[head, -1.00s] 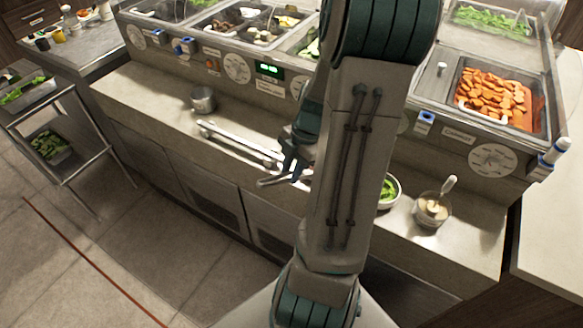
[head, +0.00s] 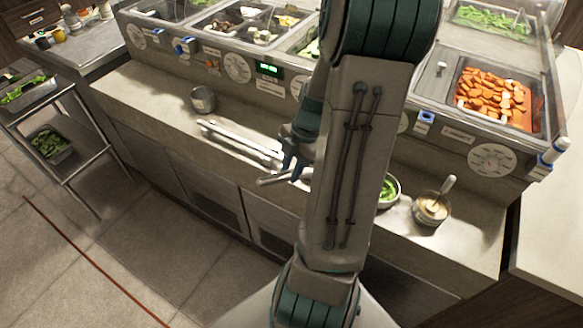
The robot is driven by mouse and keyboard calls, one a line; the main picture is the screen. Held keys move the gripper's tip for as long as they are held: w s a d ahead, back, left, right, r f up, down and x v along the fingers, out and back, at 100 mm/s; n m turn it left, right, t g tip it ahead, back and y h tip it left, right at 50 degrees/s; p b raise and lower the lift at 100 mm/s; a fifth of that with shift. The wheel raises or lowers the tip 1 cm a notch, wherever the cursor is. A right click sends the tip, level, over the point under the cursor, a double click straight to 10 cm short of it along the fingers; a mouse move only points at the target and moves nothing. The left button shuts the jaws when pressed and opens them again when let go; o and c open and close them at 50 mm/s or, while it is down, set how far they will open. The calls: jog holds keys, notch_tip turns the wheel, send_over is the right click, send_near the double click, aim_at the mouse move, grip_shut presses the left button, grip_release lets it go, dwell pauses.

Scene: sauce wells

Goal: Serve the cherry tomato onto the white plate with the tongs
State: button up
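My gripper (head: 290,172) is low over the steel counter, left of my forearm, which hides part of it. Its dark fingers point down beside a short silver bar (head: 270,181) near the counter's front edge; I cannot tell whether they hold it. Long silver metal pieces (head: 240,140), which may be tongs, lie on the counter just left of the gripper. I cannot make out the cherry tomato or the white plate; my arm covers the middle of the counter.
A small metal pot (head: 203,99) stands on the counter at the left. Right of my arm are a bowl of greens (head: 387,191) and a tub with a spoon (head: 431,208). Food wells with carrots (head: 492,93) rise behind. The left counter front is clear.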

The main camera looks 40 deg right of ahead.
notch_tip(320, 180, up, 9)
jog(key=p, duration=0.6)
jog(key=shift+f, duration=0.2)
